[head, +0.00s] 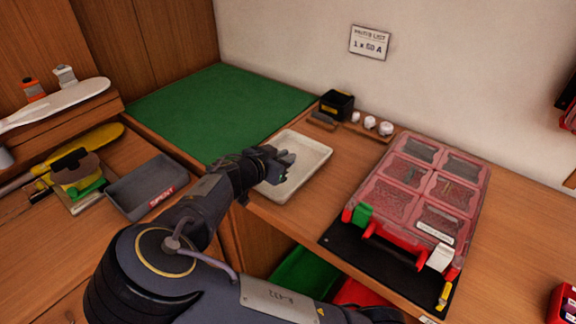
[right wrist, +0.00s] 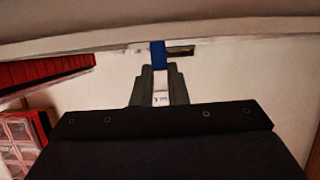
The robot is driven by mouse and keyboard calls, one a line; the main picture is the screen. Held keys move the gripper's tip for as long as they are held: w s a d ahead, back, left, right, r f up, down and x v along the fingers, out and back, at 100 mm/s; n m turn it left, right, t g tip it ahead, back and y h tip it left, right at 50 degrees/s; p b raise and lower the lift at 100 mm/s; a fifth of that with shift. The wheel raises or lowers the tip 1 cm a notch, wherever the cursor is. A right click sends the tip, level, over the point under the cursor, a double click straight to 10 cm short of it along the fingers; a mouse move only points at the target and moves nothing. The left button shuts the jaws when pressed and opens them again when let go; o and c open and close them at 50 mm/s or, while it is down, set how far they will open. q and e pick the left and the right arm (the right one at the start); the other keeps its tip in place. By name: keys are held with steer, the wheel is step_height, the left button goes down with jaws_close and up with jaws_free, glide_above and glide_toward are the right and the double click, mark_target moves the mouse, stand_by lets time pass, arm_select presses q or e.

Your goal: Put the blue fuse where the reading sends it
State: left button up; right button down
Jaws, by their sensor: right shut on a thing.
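My right gripper (head: 284,162) is over the pale tray (head: 318,150) on the wooden bench. In the right wrist view its fingers (right wrist: 158,88) are shut on the blue fuse (right wrist: 158,54), whose blue end shows beyond the fingertips. A small white marked part shows between the fingers. The fuse cannot be made out in the head view. A dark grey bin (head: 140,190) labelled SPENT stands at left. A wall card (head: 369,43) seems to read 1 x 50 A, but its middle is blurred. My left gripper is out of view.
A case with a clear red-framed lid (head: 405,165) and several compartments lies at right. A black and yellow device (head: 337,103) and white round items (head: 370,122) stand at the back. A green mat (head: 200,112) is clear. Tools lie at left.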

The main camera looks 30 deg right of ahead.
steer(key=c, duration=1.3)
jaws_free()
steer(key=shift+c, duration=0.2)
steer(key=shift+b+v, duration=0.3)
steer(key=shift+v, duration=3.65)
